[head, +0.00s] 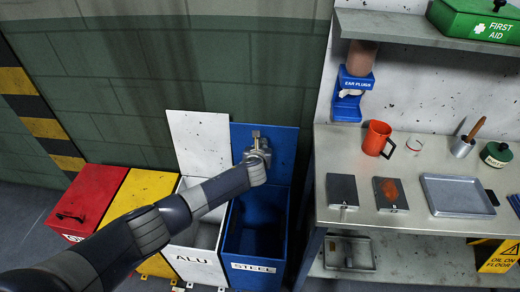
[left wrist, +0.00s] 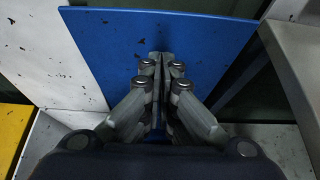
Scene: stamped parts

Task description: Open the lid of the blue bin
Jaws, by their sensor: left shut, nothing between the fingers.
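The blue bin (head: 262,245), labelled STEEL, stands between the white ALU bin and the workbench. Its blue lid (head: 281,146) is raised upright at the back, and the bin's inside shows. My left gripper (head: 256,135) is in front of the lid, shut and empty, with its fingertips up near the lid's face. In the left wrist view the shut fingers (left wrist: 160,58) point at the blue lid (left wrist: 205,35), which fills the upper middle. I cannot tell whether the fingertips touch it. My right gripper is not in view.
The white bin (head: 196,262) beside it also has its lid (head: 200,140) raised. The yellow bin (head: 140,195) and red bin (head: 88,200) are closed. The workbench (head: 330,150) stands close on the right, with a red mug (head: 376,138) and metal tray (head: 458,194).

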